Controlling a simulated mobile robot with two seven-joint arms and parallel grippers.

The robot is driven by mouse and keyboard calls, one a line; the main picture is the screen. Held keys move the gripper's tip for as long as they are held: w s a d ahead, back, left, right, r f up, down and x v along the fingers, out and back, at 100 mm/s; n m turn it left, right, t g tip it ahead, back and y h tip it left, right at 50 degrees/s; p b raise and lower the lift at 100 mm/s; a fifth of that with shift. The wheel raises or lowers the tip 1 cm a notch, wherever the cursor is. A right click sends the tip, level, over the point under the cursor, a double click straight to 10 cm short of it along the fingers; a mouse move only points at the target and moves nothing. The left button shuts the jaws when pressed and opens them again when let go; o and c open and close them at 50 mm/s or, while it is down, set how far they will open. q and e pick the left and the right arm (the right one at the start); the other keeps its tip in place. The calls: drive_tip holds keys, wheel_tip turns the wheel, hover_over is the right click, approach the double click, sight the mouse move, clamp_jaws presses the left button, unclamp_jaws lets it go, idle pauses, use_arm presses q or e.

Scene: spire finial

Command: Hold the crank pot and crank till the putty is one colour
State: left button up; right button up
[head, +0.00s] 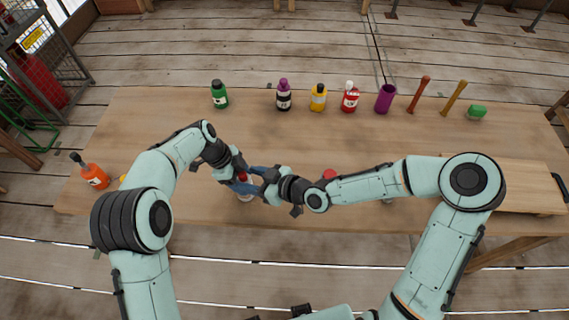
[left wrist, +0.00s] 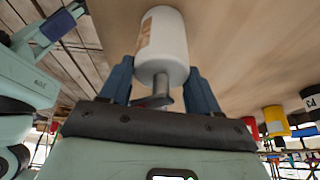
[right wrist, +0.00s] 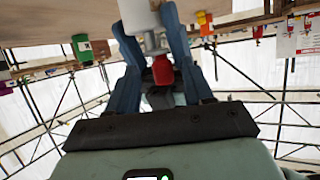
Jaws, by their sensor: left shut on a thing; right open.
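The crank pot (head: 246,198) is a small white cylinder near the table's front edge, mostly covered by my grippers in the head view. In the left wrist view the white pot (left wrist: 163,45) stands between the blue fingers, with a grey crank part at its end. My left gripper (head: 240,186) is shut on the pot. A red crank knob (right wrist: 162,70) shows in the right wrist view, with the white pot body beyond it. My right gripper (head: 263,180) is open, its fingers on either side of the knob. The putty is hidden inside the pot.
Along the table's back stand a green bottle (head: 219,94), a purple-capped bottle (head: 284,97), a yellow bottle (head: 319,99), a red bottle (head: 350,98) and a purple cup (head: 385,99). An orange bottle (head: 95,176) is at the left. The table's middle (head: 250,130) is clear.

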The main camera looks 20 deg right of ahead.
drive_tip(key=v, duration=1.2)
drive_tip(key=a+f+m+g+h, duration=0.1)
drive_tip(key=f+g, duration=0.1)
drive_tip(key=f, duration=0.1)
drive_tip(key=s+a+f+g+h, duration=0.1)
drive_tip(key=a+f, duration=0.1)
drive_tip(key=f, duration=0.2)
drive_tip(key=a+f+m+g+h, duration=0.1)
drive_tip(key=f+g+h, duration=0.1)
drive_tip(key=f, duration=0.2)
drive_tip(key=shift+s+a+m+g, duration=0.15)
drive_tip(key=shift+a+m+g, duration=0.1)
drive_tip(key=shift+m+g, duration=0.05)
drive_tip(key=shift+d+h, duration=0.15)
drive_tip(key=shift+h, duration=0.15)
drive_tip(key=shift+w+d+r+m+h, duration=0.35)
drive_tip(key=shift+w+m+h, duration=0.2)
drive_tip(key=shift+m, duration=0.15)
drive_tip(key=w+d+r+m+t, duration=0.1)
drive_tip(key=w+r+m, duration=0.1)
drive_tip(key=r+m, duration=0.2)
drive_tip(key=w+d+r+m+t+h, duration=0.1)
drive_tip(key=r+m, duration=0.3)
drive_tip(key=r, duration=0.7)
drive_tip(key=shift+w+d+m+t, duration=0.4)
drive_tip(key=shift+w+d, duration=0.1)
drive_tip(key=shift+d, duration=0.1)
